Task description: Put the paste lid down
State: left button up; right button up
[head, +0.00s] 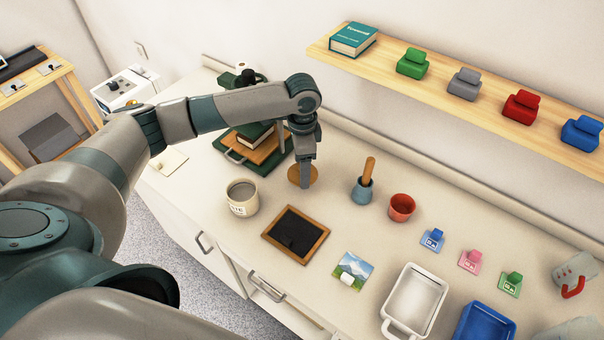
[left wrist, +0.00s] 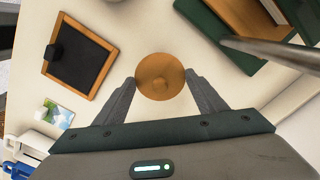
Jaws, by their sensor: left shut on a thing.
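The paste lid is a round wooden disc with a small knob (head: 294,175); it also shows in the left wrist view (left wrist: 158,65). My left gripper (head: 306,184) points down and is shut on the lid, with its two fingers at either side of it in the left wrist view (left wrist: 160,80). The lid is at or just above the counter; I cannot tell whether it touches. The cream paste pot (head: 241,208) stands uncovered to the left of the lid, its lettering partly readable. My right gripper is not in view.
A wood-framed black panel (head: 296,234) lies in front of the lid. A blue pot with a wooden-handled tool (head: 362,191) and a red cup (head: 402,207) stand to the right. Books on a green board (head: 231,152) lie behind left. Some bare counter surrounds the lid.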

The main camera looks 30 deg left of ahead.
pick_arm(q)
jog(key=shift+f+p, duration=0.45)
jog(key=shift+f, duration=0.15)
notch_tip(320, 180, down, 2)
jog(key=shift+p, duration=0.45)
jog(key=shift+f, duration=0.4)
jog(key=o, duration=1)
jog(key=shift+f, duration=0.1)
